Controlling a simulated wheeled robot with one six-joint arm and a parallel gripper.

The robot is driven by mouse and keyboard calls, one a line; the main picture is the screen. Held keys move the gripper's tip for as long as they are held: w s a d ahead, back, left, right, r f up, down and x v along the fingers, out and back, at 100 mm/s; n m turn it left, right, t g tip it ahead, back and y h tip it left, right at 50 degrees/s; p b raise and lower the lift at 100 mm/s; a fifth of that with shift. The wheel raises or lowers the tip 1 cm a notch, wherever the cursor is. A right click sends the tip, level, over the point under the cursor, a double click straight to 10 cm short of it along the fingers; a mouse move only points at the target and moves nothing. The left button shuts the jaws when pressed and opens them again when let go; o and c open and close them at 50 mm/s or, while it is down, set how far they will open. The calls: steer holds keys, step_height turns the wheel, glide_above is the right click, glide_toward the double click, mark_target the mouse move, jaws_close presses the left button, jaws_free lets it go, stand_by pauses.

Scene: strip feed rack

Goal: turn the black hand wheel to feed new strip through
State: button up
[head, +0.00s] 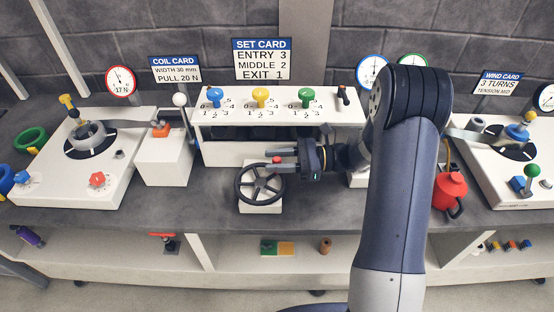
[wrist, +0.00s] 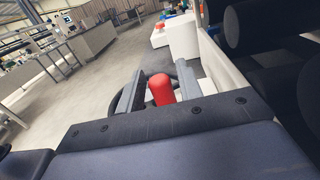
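The black hand wheel (head: 241,188) lies nearly flat on a white block at the front middle of the bench, below the three-knob rack. Its red handle knob (head: 276,159) stands at the far side of the rim. My gripper (head: 283,159) reaches in from the right, with one finger on each side of the red knob. In the wrist view the red knob (wrist: 161,90) stands between the two grey fingers of my gripper (wrist: 159,84), with small gaps beside it. Part of the dark wheel rim shows behind the fingers. The gripper looks open around the knob.
The white rack (head: 340,117) with blue, yellow and green knobs stands behind the wheel. A white block (head: 163,160) with an orange piece is to the left. A red can (head: 450,190) stands right of my arm. Bench front (head: 150,225) is clear.

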steer(key=shift+o, duration=0.3)
steer(key=d+b, duration=0.1)
steer(key=d, duration=0.9)
steer(key=shift+w+d, duration=0.15)
steer(key=shift+d, duration=0.25)
steer(key=a, duration=0.5)
steer(key=a+p, duration=0.1)
steer(key=a, duration=0.5)
steer(key=shift+s+r, duration=0.1)
steer(key=shift+s, duration=0.1)
steer(key=shift+m+t, duration=0.3)
steer(key=shift+t, duration=0.2)
steer(key=shift+s+d+m+t, duration=0.3)
steer(key=shift+m+t, duration=0.2)
steer(key=shift+t, duration=0.2)
